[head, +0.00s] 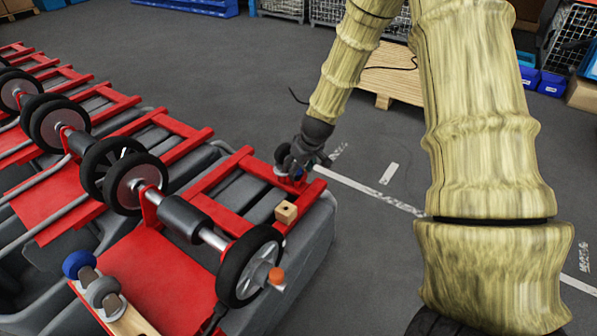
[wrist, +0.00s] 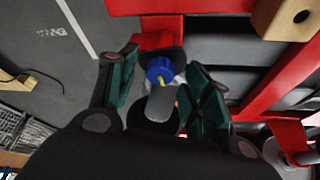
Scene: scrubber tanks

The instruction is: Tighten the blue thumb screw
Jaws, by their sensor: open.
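The blue thumb screw (wrist: 160,70) shows in the wrist view between my open fingers, at the end of a grey shaft, with a small yellow mark on it. My gripper (wrist: 160,88) is open, with one dark green finger pad on each side of the screw and visible gaps. In the head view my gripper (head: 303,165) is over the far right corner of the nearest red frame (head: 238,160). A sliver of blue shows beside its fingers there. The gripper hides most of the screw in that view.
A wooden block (head: 286,212) with a hole sits on the frame close to the gripper. A black wheel (head: 250,266) with an orange knob (head: 276,276) stands nearer. Another blue knob (head: 76,264) is at lower left. Open floor (head: 375,160) lies right of the frame.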

